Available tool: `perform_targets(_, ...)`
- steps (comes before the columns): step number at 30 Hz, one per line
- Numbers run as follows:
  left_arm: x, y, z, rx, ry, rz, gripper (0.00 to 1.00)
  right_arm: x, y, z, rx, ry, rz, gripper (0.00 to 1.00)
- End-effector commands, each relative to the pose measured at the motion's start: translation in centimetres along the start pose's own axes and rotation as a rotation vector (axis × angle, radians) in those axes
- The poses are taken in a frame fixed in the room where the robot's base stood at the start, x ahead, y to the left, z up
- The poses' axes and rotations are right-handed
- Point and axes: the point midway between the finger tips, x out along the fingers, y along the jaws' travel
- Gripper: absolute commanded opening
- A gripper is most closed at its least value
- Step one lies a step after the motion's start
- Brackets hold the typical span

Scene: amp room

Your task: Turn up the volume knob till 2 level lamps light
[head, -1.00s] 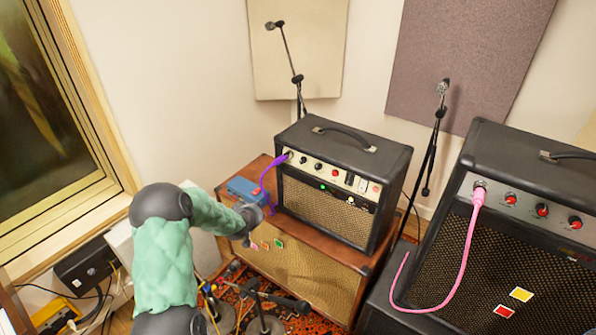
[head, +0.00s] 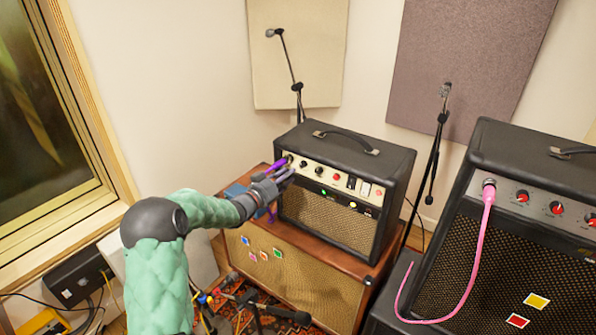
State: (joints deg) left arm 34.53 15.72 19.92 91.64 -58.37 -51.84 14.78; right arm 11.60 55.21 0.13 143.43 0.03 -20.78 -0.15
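A black guitar amp head (head: 345,219) stands on a brown wooden speaker cabinet (head: 300,275). Its pale control panel has dark knobs, including one at the left (head: 303,163) and one beside it (head: 318,171), then a red part and switches. I cannot read the labels, so I cannot tell which is the volume knob. On the dark strip below, a green lamp (head: 323,192) is lit, and a small pale spot (head: 352,205) shows further right. My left gripper (head: 284,177) is in front of the panel's left end, by the purple plug; its finger opening is unclear. My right gripper is out of view.
A purple cable (head: 275,167) and a blue pedal box (head: 236,189) are close to my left gripper. A bigger black amp with a pink cable (head: 470,255) stands at the right. Microphone stands (head: 437,150) rise behind. Cables and stands clutter the floor.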

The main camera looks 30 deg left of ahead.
Motion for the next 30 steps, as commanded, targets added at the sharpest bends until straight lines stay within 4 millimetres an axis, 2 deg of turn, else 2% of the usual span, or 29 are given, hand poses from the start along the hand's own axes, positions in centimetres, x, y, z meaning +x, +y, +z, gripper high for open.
perform_targets(3, 2.3, 0.1, 0.3, 0.001, 0.0, 0.002, 0.33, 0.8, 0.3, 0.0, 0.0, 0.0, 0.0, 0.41)
perform_targets(10, 5.4, 0.1, 0.2, 0.0, 0.0, 0.001, 0.33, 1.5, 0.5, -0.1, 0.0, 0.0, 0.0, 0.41)
perform_targets(15, 6.4, 0.0, 0.1, 0.0, -0.001, -0.001, 0.33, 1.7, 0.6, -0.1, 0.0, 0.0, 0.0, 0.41)
perform_targets(24, 6.5, 0.0, 0.1, -0.001, -0.002, -0.001, 0.33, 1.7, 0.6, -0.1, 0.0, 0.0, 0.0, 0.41)
perform_targets(27, 6.5, 0.0, 0.1, -0.001, -0.002, -0.001, 0.04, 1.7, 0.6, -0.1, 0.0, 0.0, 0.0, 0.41)
perform_targets(28, 6.5, 0.0, 0.1, -0.001, -0.002, -0.001, 0.0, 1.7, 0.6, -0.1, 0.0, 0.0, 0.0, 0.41)
perform_targets(30, 6.5, 0.0, 0.1, -0.001, -0.001, -0.002, 0.0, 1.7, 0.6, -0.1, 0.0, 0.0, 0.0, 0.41)
